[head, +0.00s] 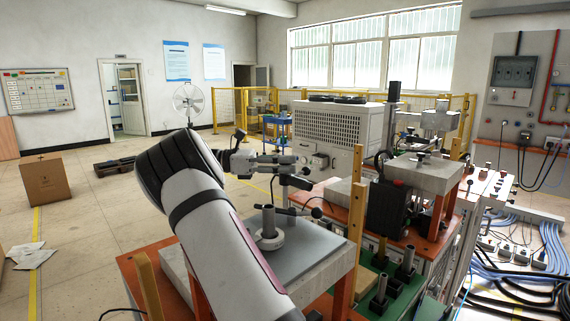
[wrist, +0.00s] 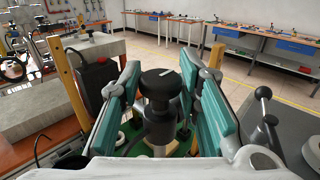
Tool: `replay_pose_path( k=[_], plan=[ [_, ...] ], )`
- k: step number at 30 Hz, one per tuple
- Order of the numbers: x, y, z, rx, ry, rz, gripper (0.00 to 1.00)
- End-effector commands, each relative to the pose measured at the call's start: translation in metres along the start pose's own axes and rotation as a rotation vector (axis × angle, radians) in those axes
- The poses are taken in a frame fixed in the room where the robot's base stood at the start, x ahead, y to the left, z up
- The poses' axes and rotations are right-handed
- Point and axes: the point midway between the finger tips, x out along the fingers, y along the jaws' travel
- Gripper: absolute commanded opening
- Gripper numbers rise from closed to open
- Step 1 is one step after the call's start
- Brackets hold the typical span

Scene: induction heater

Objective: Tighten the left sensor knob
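A round black knob (wrist: 160,84) with a pale mark on its top sits upright on a grey metal cylinder in the middle of the wrist view. I take it to be the sensor knob, but cannot confirm that it is the left one. My gripper (wrist: 167,92) is open, with one teal finger on each side of the knob. A gap shows at the right finger; the left finger is very close, and I cannot tell whether it touches.
A wooden post (head: 356,235) and a black box (head: 387,210) stand close by. Blue cables (head: 535,240) cover the right floor. Open floor lies at the left.

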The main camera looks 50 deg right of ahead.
Motion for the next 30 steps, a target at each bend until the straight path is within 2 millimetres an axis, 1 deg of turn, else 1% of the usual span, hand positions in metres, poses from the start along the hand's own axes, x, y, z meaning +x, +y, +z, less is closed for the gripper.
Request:
replay_pose_path(
  k=[9, 13, 17, 21, 24, 30],
  plan=[
    [0.000, 0.000, -0.001, -0.001, 0.000, 0.000, 0.49],
    [-0.005, 0.000, -0.001, 0.000, 0.000, 0.001, 0.49],
    [-0.022, 0.001, -0.001, 0.001, -0.001, 0.003, 0.49],
    [-0.045, 0.001, -0.001, 0.002, -0.001, 0.003, 0.49],
    [-0.058, 0.001, -0.001, 0.002, 0.000, 0.002, 0.49],
    [-0.073, 0.000, -0.001, 0.001, 0.000, 0.001, 0.49]
  ],
)
